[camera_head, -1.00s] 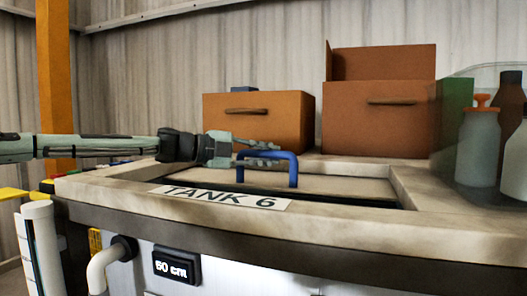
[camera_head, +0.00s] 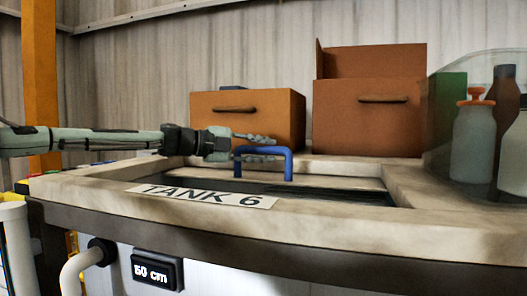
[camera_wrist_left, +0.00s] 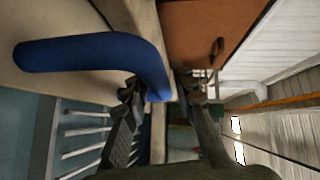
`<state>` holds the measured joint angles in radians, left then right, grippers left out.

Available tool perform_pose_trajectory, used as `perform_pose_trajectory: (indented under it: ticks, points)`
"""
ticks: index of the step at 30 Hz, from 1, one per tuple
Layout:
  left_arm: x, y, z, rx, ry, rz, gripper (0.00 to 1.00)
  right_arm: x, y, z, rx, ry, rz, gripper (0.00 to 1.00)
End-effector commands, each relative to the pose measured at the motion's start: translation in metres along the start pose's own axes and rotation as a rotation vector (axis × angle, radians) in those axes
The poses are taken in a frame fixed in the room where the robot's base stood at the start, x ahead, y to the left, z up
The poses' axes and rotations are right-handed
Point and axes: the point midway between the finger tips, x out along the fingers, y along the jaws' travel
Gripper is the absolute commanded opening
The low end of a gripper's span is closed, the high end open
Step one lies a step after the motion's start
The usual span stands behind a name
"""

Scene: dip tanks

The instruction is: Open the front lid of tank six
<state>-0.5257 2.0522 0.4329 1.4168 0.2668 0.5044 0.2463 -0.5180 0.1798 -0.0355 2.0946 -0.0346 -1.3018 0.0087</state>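Tank six (camera_head: 400,228) has a pale worn rim with a "TANK 6" label (camera_head: 203,195) on its front edge. Its front lid (camera_head: 330,183) is a beige panel with a blue handle (camera_head: 288,165); a dark gap lies between lid and front rim, so the lid is partly open. My left gripper (camera_head: 262,147) has its fingers above and below the handle's bar. In the left wrist view the handle (camera_wrist_left: 95,52) runs between the two fingers, which appear closed around it. Below the lid there, a rack of pale rods (camera_wrist_left: 85,133) shows inside the tank. My right gripper is not in view.
Two brown boxes with handles stand behind the lid: a lower one (camera_head: 275,115) and a taller one (camera_head: 365,125). Bottles (camera_head: 473,140) and a clear dome stand at the right. A white pipe (camera_head: 75,270) and a gauge (camera_head: 157,270) are at the tank's front.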

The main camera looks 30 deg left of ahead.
Motion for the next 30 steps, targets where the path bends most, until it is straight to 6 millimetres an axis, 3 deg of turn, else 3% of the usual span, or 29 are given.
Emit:
perform_pose_trajectory:
  ticks: [11,30]
  points:
    - [-0.009,-0.001,0.000,0.001,0.000,-0.002,0.26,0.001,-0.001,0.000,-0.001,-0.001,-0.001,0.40]
    - [-0.101,-0.002,-0.001,0.002,0.001,-0.005,0.26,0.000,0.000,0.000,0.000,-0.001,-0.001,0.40]
